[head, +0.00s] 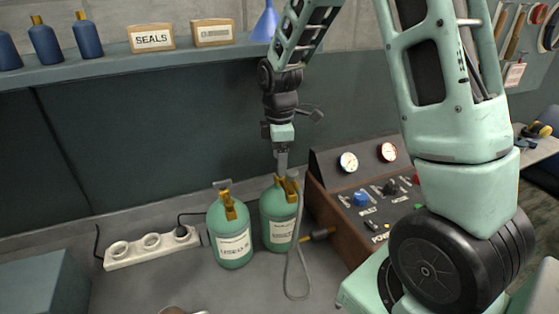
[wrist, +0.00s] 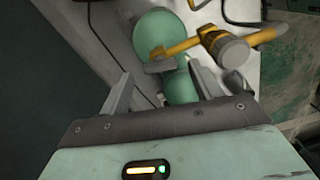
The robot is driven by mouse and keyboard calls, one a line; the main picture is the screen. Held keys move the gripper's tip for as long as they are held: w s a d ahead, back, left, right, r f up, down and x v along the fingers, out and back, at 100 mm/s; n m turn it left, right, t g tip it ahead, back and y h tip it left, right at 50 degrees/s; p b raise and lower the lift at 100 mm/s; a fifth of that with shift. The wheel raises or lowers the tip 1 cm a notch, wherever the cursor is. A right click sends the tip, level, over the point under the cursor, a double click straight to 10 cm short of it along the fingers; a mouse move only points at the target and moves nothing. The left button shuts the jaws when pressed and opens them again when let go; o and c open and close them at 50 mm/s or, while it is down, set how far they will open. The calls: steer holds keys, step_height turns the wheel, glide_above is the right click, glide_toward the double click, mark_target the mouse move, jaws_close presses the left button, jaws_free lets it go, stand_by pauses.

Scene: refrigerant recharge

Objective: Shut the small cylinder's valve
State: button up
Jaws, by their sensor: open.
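Two green cylinders with white labels stand side by side on the bench: a left cylinder (head: 233,245) and a right cylinder (head: 278,232). I cannot tell for sure which is the small one. Each has a brass valve on top, the left valve (head: 229,207) and the right valve (head: 289,189). My gripper (head: 281,171) points down just above the right cylinder's valve. In the wrist view my gripper (wrist: 160,76) is open, its fingers apart, with a yellow valve part (wrist: 176,48) and green cylinder (wrist: 160,28) beyond them. Whether a finger touches the valve is unclear.
A grey hose (head: 289,271) loops beside the right cylinder. A control panel (head: 372,198) with gauges and knobs stands close on the right. A power strip (head: 151,246) lies to the left. A shelf (head: 112,71) with bottles and boxes runs behind.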

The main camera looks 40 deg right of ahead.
steer(key=shift+f, duration=1)
steer(key=c, duration=1)
